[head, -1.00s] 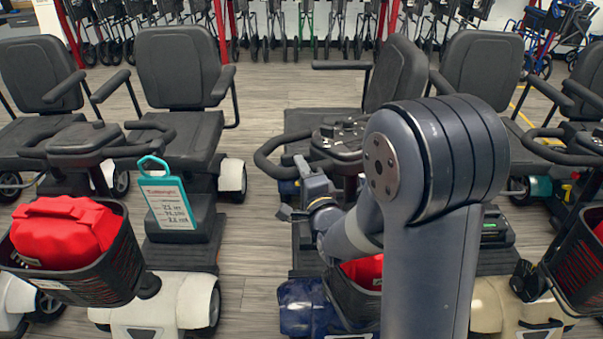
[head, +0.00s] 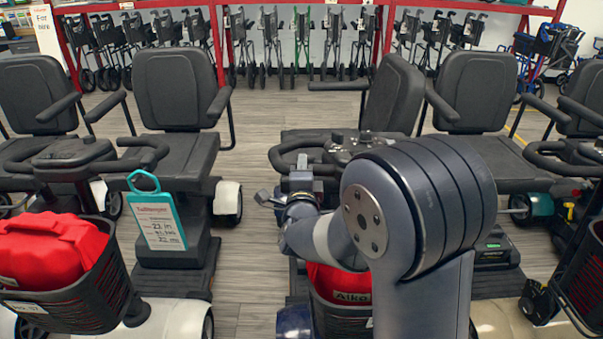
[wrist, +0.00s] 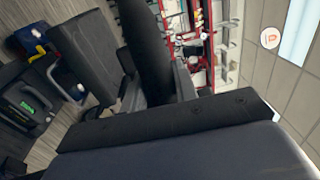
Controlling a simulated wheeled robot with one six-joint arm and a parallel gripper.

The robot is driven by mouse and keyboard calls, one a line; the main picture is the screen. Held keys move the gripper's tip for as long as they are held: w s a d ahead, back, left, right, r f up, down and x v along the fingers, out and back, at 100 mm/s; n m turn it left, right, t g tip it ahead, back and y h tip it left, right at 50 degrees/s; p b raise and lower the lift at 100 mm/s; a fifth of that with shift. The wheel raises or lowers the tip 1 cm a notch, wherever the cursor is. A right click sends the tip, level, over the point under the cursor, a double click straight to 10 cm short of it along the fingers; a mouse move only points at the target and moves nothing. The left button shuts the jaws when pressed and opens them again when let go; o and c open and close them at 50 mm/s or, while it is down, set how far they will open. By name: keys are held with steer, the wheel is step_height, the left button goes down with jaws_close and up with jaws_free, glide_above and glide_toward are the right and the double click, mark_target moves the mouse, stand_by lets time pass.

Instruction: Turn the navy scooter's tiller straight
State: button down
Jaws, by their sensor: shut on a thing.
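The navy scooter (head: 294,320) stands at the centre, its lower front partly hidden by my arm. Its black tiller (head: 345,150) has a looped handlebar (head: 272,158) reaching out to the left, and it sits askew to the scooter. My gripper (head: 300,168) is at the near left side of the handlebar. In the wrist view a thick black bar (wrist: 143,45), seemingly the handlebar grip, runs between the fingers of my gripper (wrist: 158,92), which is shut on it. The exact contact is hidden in the head view.
A front basket (head: 340,318) with a red bag (head: 335,280) sits below my arm. A scooter with a teal tag (head: 158,220) stands to the left, another scooter (head: 565,160) to the right. A floor aisle (head: 248,240) is open left of the navy scooter.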

steer(key=shift+r, duration=0.1)
steer(key=c, duration=1.1)
jaws_free()
steer(key=shift+d, duration=0.1)
steer(key=shift+c, duration=0.2)
steer(key=s, duration=1)
steer(key=shift+s+a+f, duration=0.2)
steer(key=shift+s+f, duration=0.15)
steer(key=w, duration=1.1)
steer(key=shift+d+r, duration=0.15)
steer(key=shift+r, duration=0.1)
steer(key=shift+s+y, duration=0.3)
steer(key=shift+s, duration=0.05)
